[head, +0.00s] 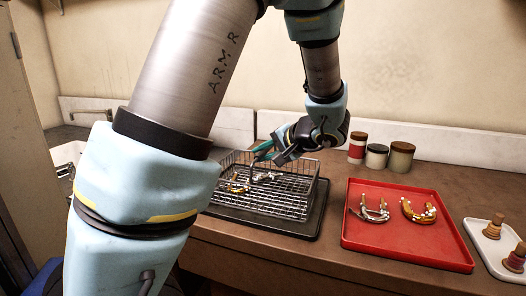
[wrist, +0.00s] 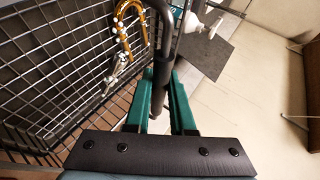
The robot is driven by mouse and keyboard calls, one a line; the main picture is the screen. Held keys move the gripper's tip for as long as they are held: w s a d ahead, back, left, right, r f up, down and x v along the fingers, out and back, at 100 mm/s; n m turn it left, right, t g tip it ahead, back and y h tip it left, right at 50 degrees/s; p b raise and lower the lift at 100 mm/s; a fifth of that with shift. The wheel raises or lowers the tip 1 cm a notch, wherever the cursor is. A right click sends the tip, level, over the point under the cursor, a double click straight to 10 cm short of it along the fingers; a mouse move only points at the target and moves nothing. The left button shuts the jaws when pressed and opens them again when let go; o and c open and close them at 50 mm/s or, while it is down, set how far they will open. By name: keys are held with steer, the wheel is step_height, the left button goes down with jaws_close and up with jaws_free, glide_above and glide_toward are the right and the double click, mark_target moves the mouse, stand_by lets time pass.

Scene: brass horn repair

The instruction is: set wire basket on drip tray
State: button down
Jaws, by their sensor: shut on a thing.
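The wire basket (head: 290,204) is over the black drip tray (head: 268,230) on the bench, level and within the tray's outline. I cannot tell whether its base touches the tray. Brass and silver horn parts (head: 238,184) lie in the basket; a curved brass piece (wrist: 126,22) shows through the mesh in the wrist view. My gripper (head: 260,149) is above the basket's back left part. In the wrist view its green fingers (wrist: 161,88) are shut on the basket's dark handle (wrist: 163,42). My arm hides the left end of the basket and tray.
A red tray (head: 352,229) with two curved horn parts stands to the right. A white tray (head: 482,240) with brown pieces is at the far right. Three lidded jars (head: 376,156) stand near the wall. A white sink (head: 66,153) is at the left.

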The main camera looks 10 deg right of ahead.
steer(key=c, duration=0.8)
jaws_free()
steer(key=shift+o, duration=0.2)
steer(key=b+v, duration=0.4)
steer(key=v, duration=0.8)
steer(key=shift+s, duration=0.15)
